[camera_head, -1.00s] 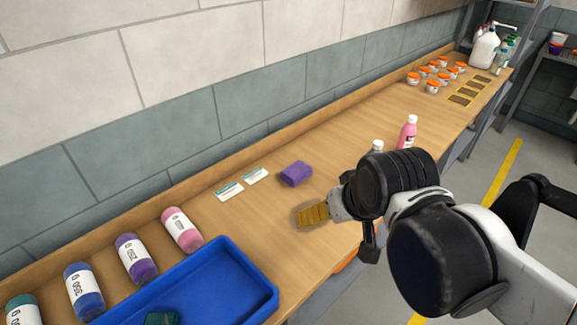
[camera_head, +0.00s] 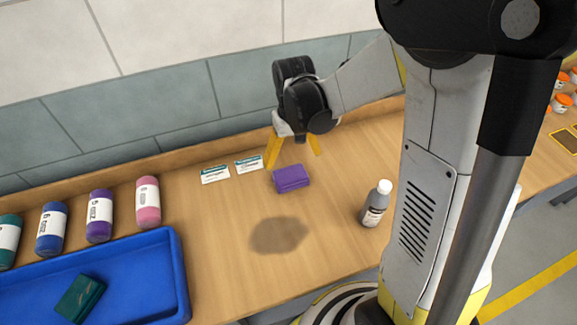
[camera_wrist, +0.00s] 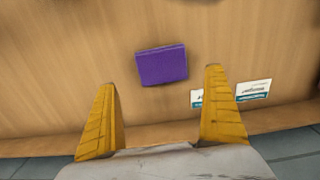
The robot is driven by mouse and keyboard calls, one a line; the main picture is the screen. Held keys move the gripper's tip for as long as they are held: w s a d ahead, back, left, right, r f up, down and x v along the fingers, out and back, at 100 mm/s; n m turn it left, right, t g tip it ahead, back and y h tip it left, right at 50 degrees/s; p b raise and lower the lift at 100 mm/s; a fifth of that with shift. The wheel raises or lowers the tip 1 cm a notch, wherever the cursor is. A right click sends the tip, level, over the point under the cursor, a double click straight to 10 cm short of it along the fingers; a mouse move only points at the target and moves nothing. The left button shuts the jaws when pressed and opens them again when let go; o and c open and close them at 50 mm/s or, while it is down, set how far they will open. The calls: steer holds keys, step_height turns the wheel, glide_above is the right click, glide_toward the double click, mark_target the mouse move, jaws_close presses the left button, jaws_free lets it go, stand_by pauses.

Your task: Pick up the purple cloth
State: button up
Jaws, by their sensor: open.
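The purple cloth (camera_head: 291,178) lies folded in a small block on the wooden bench, to the right of two small cards. It also shows in the wrist view (camera_wrist: 161,65), just beyond the fingertips and between their lines. My gripper (camera_head: 293,160) is open and empty, with its yellow fingers spread above the bench near the cloth. In the wrist view the two fingers (camera_wrist: 160,77) are wide apart, and nothing is between them. The gripper does not appear to touch the cloth.
Two cards (camera_head: 215,174) (camera_head: 249,164) lie beside the cloth. A bottle (camera_head: 375,204) stands to its right. A blue tray (camera_head: 178,262) holding a green folded cloth (camera_head: 80,298) is at left, with several coloured rolls (camera_head: 148,201) behind it. The wall (camera_head: 180,110) is close behind the bench.

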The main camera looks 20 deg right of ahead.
mark_target(291, 174)
steer(key=f+b, duration=0.1)
steer(key=f, duration=0.3)
steer(key=f+b, duration=0.2)
steer(key=f, duration=0.2)
steer(key=shift+a+f, duration=0.2)
steer(key=shift+f, duration=0.15)
steer(key=shift+r, duration=0.1)
steer(key=c, duration=0.9)
